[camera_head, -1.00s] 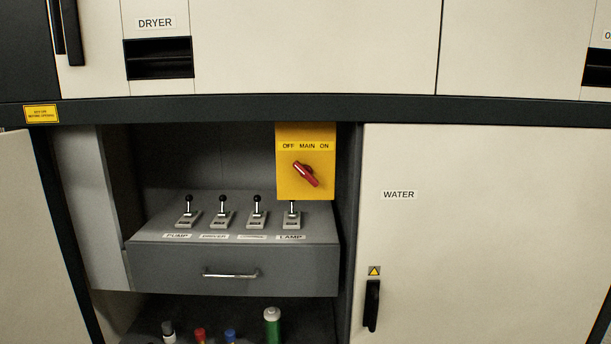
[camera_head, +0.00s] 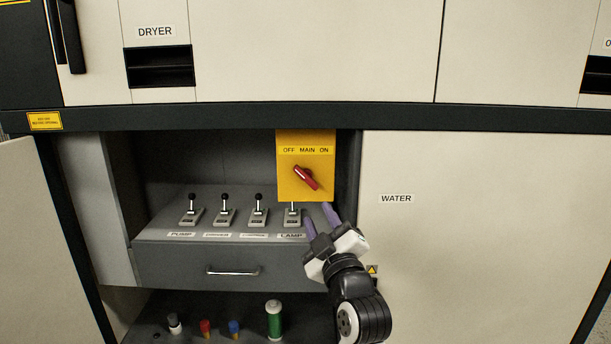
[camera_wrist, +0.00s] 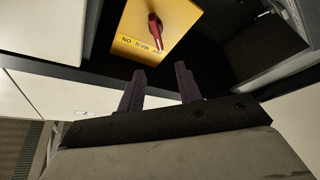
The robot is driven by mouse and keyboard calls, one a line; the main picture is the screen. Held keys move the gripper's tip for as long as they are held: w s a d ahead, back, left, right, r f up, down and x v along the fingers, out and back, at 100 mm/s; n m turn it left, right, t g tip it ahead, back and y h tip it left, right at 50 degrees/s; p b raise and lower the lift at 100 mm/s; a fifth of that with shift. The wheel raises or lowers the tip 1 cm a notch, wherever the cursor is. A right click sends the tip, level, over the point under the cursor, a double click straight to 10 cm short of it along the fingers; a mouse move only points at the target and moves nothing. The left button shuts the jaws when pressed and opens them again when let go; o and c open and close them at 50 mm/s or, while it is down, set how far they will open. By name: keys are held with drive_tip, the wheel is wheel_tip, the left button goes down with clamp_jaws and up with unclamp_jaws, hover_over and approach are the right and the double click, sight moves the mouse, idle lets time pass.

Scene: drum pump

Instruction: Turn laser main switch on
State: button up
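The main switch is a red handle (camera_head: 305,177) on a yellow plate (camera_head: 291,187) labelled "OFF MAIN ON". The handle is tilted, its upper end to the left and its lower end to the right. In the wrist view the red handle (camera_wrist: 156,31) and yellow plate (camera_wrist: 184,17) are at the top, ahead of the fingers. My gripper (camera_head: 318,217) is just below the plate, its purple fingers pointing up. In the wrist view my gripper (camera_wrist: 160,86) is open, with nothing between the fingers. It is apart from the handle.
Several small levers, such as the lamp lever (camera_head: 292,212), stand on a grey drawer unit (camera_head: 180,262) left of my gripper. The closed WATER door (camera_head: 480,230) is to the right. Bottles, including a green one (camera_head: 274,320), stand on the shelf below. An open door (camera_head: 25,210) is at far left.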

sight(304, 179)
drive_tip(key=p+x, duration=0.1)
drive_tip(key=x, duration=0.3)
drive_tip(key=p+x, duration=0.2)
drive_tip(key=x, duration=0.2)
drive_tip(key=p+x, duration=0.1)
drive_tip(key=x, duration=0.3)
drive_tip(key=shift+w+d+p, duration=0.3)
drive_tip(key=shift+w, duration=0.15)
drive_tip(key=shift+w+a, duration=0.1)
drive_tip(key=shift+w, duration=0.35)
drive_tip(key=c, duration=0.7)
